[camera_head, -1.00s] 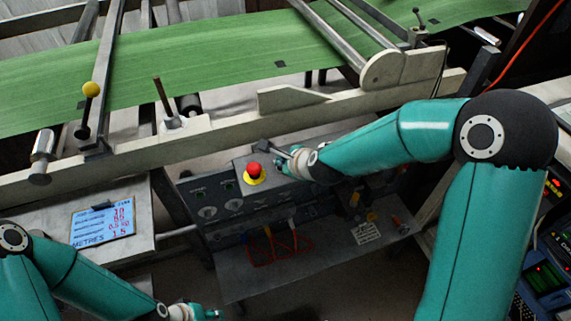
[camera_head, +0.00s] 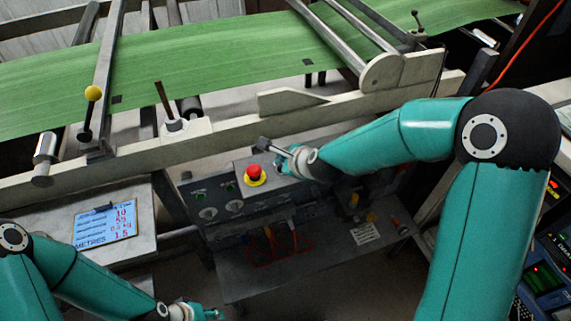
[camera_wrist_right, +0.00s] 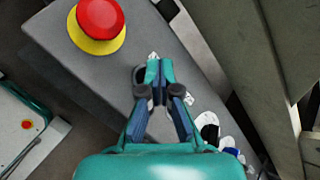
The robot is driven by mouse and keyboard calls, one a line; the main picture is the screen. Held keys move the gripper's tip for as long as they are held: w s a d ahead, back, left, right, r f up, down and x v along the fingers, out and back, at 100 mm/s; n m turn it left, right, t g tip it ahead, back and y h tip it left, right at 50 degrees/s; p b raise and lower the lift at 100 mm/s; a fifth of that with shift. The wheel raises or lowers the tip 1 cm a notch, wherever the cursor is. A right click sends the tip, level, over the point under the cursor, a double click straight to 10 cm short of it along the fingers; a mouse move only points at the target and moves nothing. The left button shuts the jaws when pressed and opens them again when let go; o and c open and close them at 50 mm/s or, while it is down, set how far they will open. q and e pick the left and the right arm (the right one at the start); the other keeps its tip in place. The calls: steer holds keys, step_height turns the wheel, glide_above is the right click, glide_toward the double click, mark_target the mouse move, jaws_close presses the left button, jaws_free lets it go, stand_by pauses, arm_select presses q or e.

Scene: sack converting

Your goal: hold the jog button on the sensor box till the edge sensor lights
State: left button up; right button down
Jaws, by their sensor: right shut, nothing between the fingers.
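The grey control box (camera_head: 236,190) stands below the machine's pale rail, with a red mushroom button on a yellow collar (camera_head: 254,174) on its top. The button shows large in the right wrist view (camera_wrist_right: 98,22). My right gripper (camera_head: 284,166) is just right of it, fingers shut and empty, tips down at the box top (camera_wrist_right: 156,66). The jog button is not visible; the fingers may cover it. A small dark block on a metal rod (camera_head: 263,144), perhaps the edge sensor, shows no clear light. My left gripper (camera_head: 212,314) is at the bottom edge, its fingers unclear.
A green web (camera_head: 210,80) with dark marks runs across the machine above the pale rail (camera_head: 230,135). A sign with figures (camera_head: 106,222) lies on a side table. Red-framed items (camera_head: 288,246) sit on the lower shelf.

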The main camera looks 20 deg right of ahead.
steer(key=shift+r, duration=0.2)
step_height(320, 180, up, 5)
steer(key=p, duration=0.4)
stand_by(0.3)
steer(key=shift+f, duration=0.1)
stand_by(0.9)
